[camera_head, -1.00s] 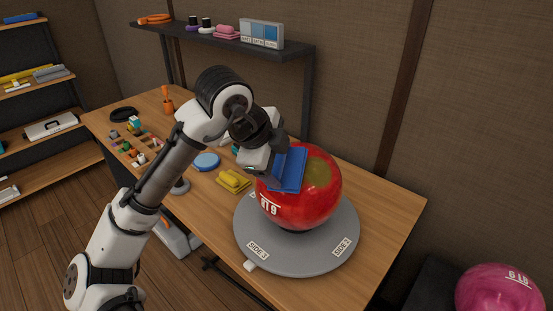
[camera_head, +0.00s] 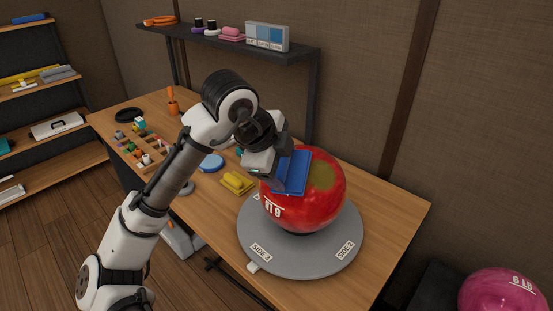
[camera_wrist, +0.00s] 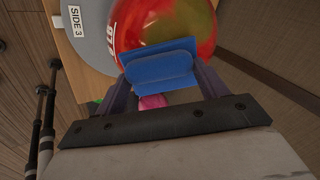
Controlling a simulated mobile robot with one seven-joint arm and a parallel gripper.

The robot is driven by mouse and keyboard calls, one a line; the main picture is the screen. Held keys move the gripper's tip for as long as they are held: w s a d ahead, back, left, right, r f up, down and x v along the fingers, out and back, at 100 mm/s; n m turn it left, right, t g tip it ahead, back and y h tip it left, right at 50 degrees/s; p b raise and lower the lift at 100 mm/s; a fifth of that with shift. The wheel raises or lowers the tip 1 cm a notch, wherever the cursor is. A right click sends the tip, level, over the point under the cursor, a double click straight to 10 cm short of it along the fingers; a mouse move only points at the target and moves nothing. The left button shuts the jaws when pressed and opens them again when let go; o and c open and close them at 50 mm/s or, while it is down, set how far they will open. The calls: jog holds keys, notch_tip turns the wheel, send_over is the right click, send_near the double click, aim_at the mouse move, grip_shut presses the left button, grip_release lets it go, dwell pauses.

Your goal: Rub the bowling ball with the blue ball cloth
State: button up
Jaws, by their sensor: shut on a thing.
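The red bowling ball (camera_head: 318,207) sits on a round grey turntable (camera_head: 267,232) on the wooden table. An olive-coloured patch shows on its upper side, and white lettering shows on its front left. My gripper (camera_head: 278,168) is at the ball's upper left, shut on the blue ball cloth (camera_head: 293,173). The cloth lies against or just in front of the ball; exact contact cannot be told. In the wrist view the blue cloth (camera_wrist: 160,66) is between my fingers, with the red ball (camera_wrist: 150,22) right behind it.
A folded yellow cloth (camera_head: 238,183) and a blue disc (camera_head: 211,163) lie left of the turntable. A compartment tray (camera_head: 145,150) stands farther left. A dark shelf (camera_head: 220,40) holds several items behind. A pink ball (camera_head: 502,292) is at lower right. The table's right end is clear.

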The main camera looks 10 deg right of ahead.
jog(key=shift+w+a+p, duration=0.15)
jog(key=shift+w+a, duration=0.2)
jog(key=shift+w, duration=0.2)
jog(key=shift+w+a+p, duration=0.15)
jog(key=shift+w+a, duration=0.2)
jog(key=shift+w, duration=0.2)
dwell(0.4)
jog(key=shift+r, duration=0.15)
jog(key=shift+p+v, duration=2.05)
jog(key=shift+v, duration=0.9)
jog(key=shift+a, duration=0.1)
jog(key=p+v, duration=0.2)
jog(key=v, duration=0.1)
jog(key=shift+s, duration=0.1)
